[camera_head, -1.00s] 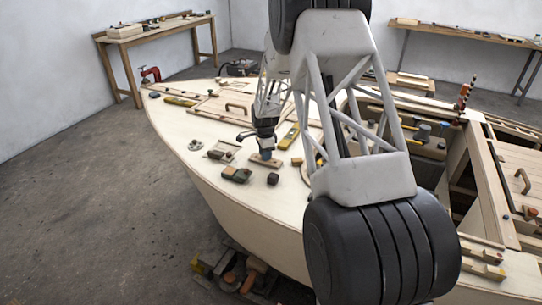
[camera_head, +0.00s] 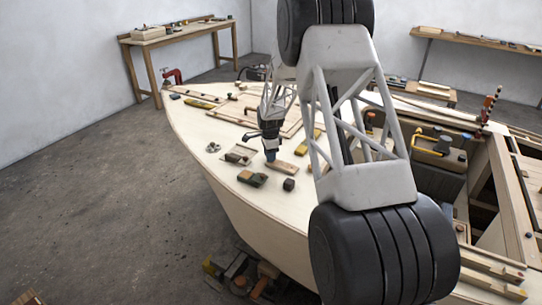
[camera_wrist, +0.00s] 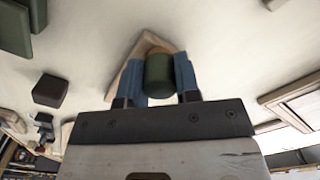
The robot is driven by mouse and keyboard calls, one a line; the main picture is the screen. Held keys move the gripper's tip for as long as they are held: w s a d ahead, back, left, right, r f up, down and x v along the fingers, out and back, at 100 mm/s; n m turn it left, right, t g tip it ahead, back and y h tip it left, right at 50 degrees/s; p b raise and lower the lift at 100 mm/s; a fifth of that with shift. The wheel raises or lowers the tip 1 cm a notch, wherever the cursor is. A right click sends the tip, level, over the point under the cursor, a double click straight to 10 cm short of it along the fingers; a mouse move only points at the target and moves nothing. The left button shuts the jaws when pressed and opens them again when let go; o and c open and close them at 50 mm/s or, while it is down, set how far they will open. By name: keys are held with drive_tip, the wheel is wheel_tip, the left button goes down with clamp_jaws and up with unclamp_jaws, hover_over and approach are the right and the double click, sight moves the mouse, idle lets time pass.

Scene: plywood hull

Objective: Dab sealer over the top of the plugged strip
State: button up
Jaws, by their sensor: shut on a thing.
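My gripper (camera_head: 270,156) has blue fingers and points down over the pale deck near its left edge. In the wrist view my gripper (camera_wrist: 161,78) is shut on a dark green cylinder (camera_wrist: 159,82), likely the sealer dauber. A short wooden strip (camera_head: 288,169) lies on the deck just under and right of the fingertips. In the wrist view the wooden strip (camera_wrist: 130,72) shows behind the cylinder, partly hidden by it and the fingers. I cannot tell whether the cylinder touches the strip. Its plugs and any sealer on top are not visible.
A small dark block (camera_head: 289,184) and green-brown blocks (camera_head: 252,178) lie in front of the strip. A small board (camera_head: 240,155) lies to its left. A yellow level (camera_head: 314,139) lies behind it. The dark block also shows in the wrist view (camera_wrist: 50,91).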

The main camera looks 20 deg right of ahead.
sight(296, 169)
drive_tip(key=shift+s+d, duration=0.65)
drive_tip(key=shift+s+d+f, duration=0.15)
drive_tip(key=shift+s, duration=0.05)
drive_tip(key=shift+s+d+r, duration=0.2)
drive_tip(key=shift+s+d, duration=0.35)
drive_tip(key=shift+d, duration=0.05)
drive_tip(key=shift+s+d+f, duration=0.15)
drive_tip(key=shift+s+d, duration=1.95)
drive_tip(key=shift+s, duration=0.05)
drive_tip(key=shift+s+d, duration=0.8)
wheel_tip(296, 169, up, 8)
